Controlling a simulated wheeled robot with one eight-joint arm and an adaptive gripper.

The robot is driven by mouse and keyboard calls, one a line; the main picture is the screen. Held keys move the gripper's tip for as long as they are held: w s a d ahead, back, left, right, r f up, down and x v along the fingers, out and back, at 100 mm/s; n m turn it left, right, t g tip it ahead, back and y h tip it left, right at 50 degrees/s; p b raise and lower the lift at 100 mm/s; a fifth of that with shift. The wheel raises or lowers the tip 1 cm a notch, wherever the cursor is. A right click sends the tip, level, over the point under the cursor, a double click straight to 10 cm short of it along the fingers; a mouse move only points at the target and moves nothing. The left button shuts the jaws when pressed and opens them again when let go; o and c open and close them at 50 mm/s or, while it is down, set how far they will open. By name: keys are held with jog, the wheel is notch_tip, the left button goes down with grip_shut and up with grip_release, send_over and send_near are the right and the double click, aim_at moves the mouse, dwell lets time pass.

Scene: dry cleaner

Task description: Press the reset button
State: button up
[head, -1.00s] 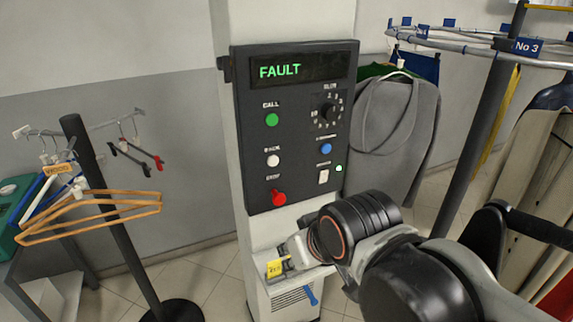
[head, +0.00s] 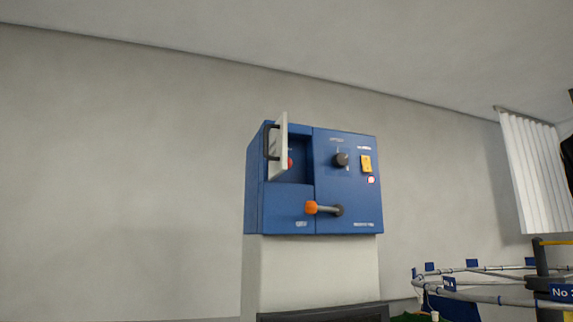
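A blue control box (head: 348,205) sits on top of a pale column. A recess in its left half holds a red button (head: 290,162), partly hidden behind a small pale door (head: 279,150) that stands open. The labels on the box are too small to read, so I cannot tell which control is the reset button. The black panel (head: 330,314) below shows only its top edge; its buttons are out of view. My gripper is not in view.
A garment rail (head: 500,270) is at the lower right. The wall to the left is bare.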

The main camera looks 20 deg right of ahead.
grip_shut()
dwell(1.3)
